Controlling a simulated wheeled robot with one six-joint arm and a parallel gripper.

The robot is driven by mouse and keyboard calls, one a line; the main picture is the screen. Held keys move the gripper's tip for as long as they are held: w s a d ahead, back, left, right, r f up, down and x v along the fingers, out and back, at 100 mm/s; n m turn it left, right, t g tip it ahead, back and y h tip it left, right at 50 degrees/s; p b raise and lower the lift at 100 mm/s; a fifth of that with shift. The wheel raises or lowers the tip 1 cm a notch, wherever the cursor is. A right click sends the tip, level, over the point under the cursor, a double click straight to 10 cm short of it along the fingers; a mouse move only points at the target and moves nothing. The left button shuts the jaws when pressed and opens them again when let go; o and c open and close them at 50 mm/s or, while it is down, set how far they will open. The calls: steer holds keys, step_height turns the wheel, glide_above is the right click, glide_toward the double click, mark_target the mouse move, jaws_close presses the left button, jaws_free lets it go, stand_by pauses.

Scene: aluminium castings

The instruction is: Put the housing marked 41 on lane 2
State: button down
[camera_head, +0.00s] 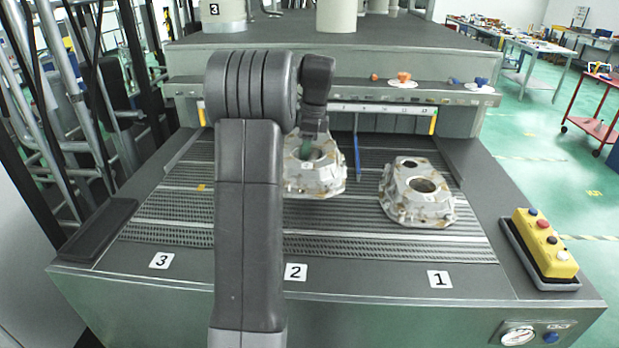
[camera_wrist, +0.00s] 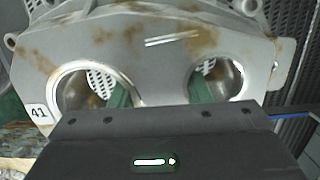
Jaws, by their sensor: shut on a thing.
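The housing marked 41 (camera_wrist: 150,60) fills the wrist view, a pale casting with brown stains, two round bores and a tag 41 at its left. My gripper (camera_wrist: 160,95) is shut on it, with a green finger showing in each bore. In the head view this housing (camera_head: 325,178) is at the far part of lane 2 (camera_head: 330,246), partly hidden by my arm. I cannot tell whether it touches the slatted surface. My gripper (camera_head: 307,148) is at its top. The lane label 2 (camera_head: 296,271) is on the front edge.
A second housing (camera_head: 420,195) sits on lane 1, to the right. Labels 3 (camera_head: 161,260) and 1 (camera_head: 440,279) mark the other lanes. A blue divider (camera_head: 357,150) stands behind, between the housings. A yellow button box (camera_head: 545,243) is at the right edge. Lane 2's front is clear.

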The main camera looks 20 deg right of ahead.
steer(key=shift+w+d+f, duration=0.1)
steer(key=shift+w, duration=0.05)
steer(key=shift+f+p, duration=0.95)
steer(key=shift+f, duration=3.8)
steer(key=c, duration=1.2)
jaws_free()
steer(key=shift+f, duration=0.25)
steer(key=o, duration=0.4)
steer(key=shift+r, duration=0.1)
steer(key=shift+o, duration=0.2)
steer(key=r, duration=0.4)
steer(key=d+r+b, duration=0.1)
steer(key=r, duration=0.3)
steer(key=s+r, duration=0.1)
steer(key=r, duration=0.3)
steer(key=shift+d+b, duration=0.25)
steer(key=shift+b, duration=0.05)
